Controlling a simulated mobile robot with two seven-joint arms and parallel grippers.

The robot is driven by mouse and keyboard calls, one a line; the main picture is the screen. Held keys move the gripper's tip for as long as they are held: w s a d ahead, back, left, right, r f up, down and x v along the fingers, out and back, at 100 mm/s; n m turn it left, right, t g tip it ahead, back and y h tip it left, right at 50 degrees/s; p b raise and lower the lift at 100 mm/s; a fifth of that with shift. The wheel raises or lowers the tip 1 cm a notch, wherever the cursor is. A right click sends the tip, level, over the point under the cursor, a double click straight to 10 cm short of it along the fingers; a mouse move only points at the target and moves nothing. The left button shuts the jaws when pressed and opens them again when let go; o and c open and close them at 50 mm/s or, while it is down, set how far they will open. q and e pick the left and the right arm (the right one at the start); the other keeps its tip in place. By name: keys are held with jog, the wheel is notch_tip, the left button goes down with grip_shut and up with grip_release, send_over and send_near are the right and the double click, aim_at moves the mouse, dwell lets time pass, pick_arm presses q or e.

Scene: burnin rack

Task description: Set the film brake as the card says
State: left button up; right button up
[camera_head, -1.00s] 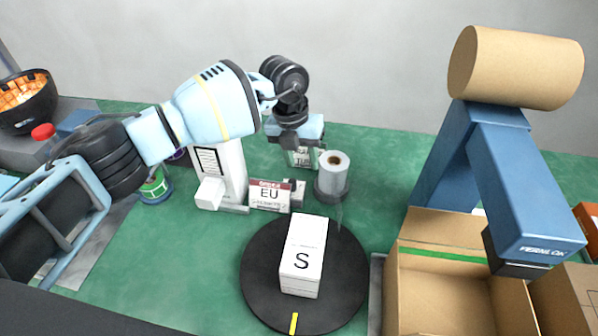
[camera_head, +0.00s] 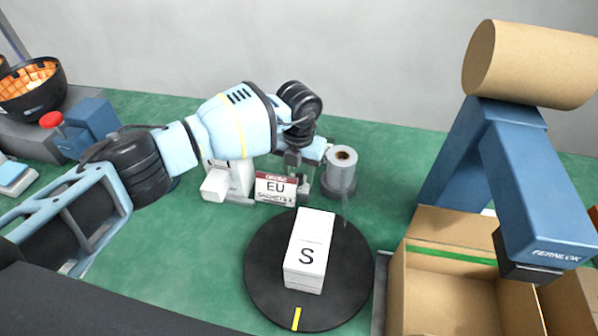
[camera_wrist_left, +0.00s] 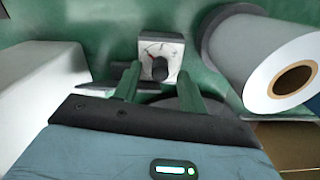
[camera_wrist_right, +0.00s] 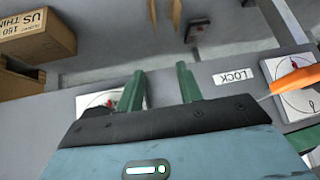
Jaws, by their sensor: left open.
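The film roll (camera_head: 341,168) stands on a dark base at the back of the bench. It shows large at the right in the left wrist view (camera_wrist_left: 262,48). The brake dial (camera_wrist_left: 147,45) is a small pale plate with a scale, a red mark and a dark knob (camera_wrist_left: 160,69). My left gripper (camera_head: 302,172) is open, its fingertips (camera_wrist_left: 161,66) on either side of the knob as seen; contact cannot be told. My right gripper (camera_wrist_right: 160,75) is open and empty, outside the head view.
A black turntable (camera_head: 262,285) bears a white S carton stack (camera_head: 307,250). An open cardboard box (camera_head: 425,262) and a blue machine (camera_head: 520,165) stand right. A white unit (camera_head: 215,184) is left of the card. The right wrist view shows a LOCK label (camera_wrist_right: 233,76) and dials.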

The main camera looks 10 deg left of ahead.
aim_at(299, 176)
pick_arm(q)
jog(key=shift+f, duration=0.35)
jog(key=shift+c, duration=0.4)
grip_shut()
jog(key=shift+m, duration=1.4)
jog(key=shift+o, duration=0.4)
grip_release()
jog(key=shift+r, duration=3.9)
